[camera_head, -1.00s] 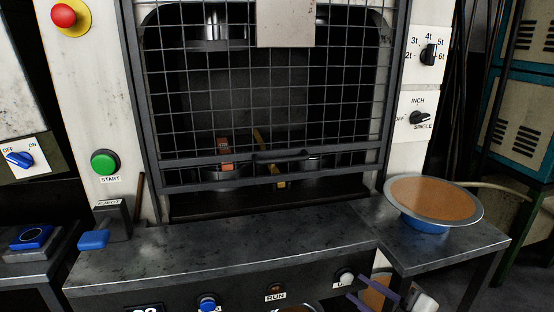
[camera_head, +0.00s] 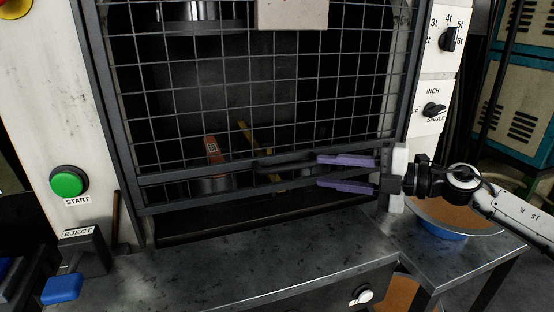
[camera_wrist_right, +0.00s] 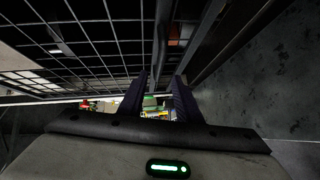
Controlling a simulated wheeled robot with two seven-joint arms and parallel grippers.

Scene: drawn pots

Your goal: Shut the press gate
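The press gate (camera_head: 225,95) is a dark wire-mesh panel in front of the press opening. Its lower rail carries a dark handle (camera_head: 285,167), and a dark gap shows between the rail and the bench. My right gripper (camera_head: 318,170) reaches in from the right, its two purple fingers apart, one above the other, with tips near the handle's right end. I cannot tell whether they touch it. In the right wrist view, the fingers (camera_wrist_right: 160,85) are apart with no clear object held between them; the gate mesh (camera_wrist_right: 90,40) is at upper left. My left gripper is not in view.
A green START button (camera_head: 69,181) and a blue EJECT lever (camera_head: 62,289) are on the left. An orange-red object (camera_head: 214,155) is behind the mesh. The bench top (camera_head: 250,255) is clear.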

